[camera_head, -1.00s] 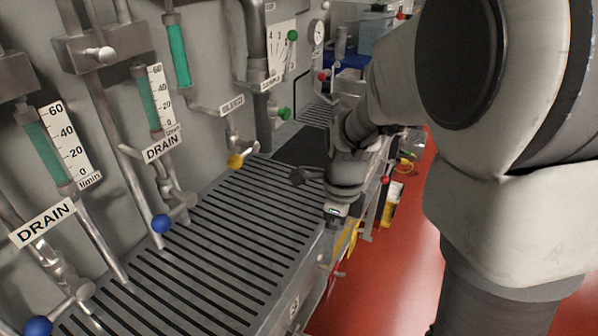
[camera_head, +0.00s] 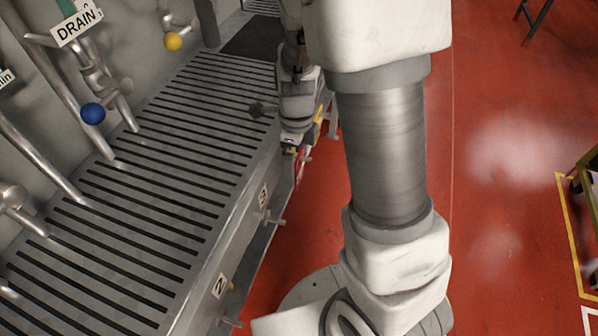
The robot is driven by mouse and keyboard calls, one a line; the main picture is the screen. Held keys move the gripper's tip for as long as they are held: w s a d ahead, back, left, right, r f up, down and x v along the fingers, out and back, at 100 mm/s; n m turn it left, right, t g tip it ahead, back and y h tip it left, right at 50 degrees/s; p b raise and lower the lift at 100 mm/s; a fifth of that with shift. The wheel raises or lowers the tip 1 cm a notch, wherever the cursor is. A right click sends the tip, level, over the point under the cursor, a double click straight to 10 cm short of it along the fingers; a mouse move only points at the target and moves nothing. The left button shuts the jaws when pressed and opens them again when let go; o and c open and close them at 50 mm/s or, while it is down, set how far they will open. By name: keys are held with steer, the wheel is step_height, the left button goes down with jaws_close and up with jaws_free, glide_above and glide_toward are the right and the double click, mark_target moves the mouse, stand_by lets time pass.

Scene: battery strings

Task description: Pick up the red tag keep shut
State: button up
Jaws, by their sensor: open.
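My gripper (camera_head: 290,150) is at the far end of my arm, at the right edge of the slatted metal grating, pointing down. It is small and partly hidden by the wrist, with its jaws open. A small red and whitish patch (camera_head: 300,168) shows just below and right of it, against the front of the bench. It may be the red tag, but it is too small to read. I cannot tell whether the gripper touches it.
The slatted grating (camera_head: 150,185) fills the left. Blue (camera_head: 93,114) and yellow (camera_head: 173,41) valve knobs stand along the wall. Number plates 3 (camera_head: 264,196) and 2 (camera_head: 219,286) mark the bench front, with small valves beside them. Open red floor (camera_head: 500,220) lies right.

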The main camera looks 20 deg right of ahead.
mark_target(299, 174)
steer(key=f+b, duration=0.2)
steer(key=f, duration=0.3)
steer(key=shift+s+d+f+b, duration=0.15)
steer(key=shift+d+b, duration=0.1)
steer(key=shift+b, duration=0.15)
steer(key=c, duration=1.5)
steer(key=shift+r, duration=0.2)
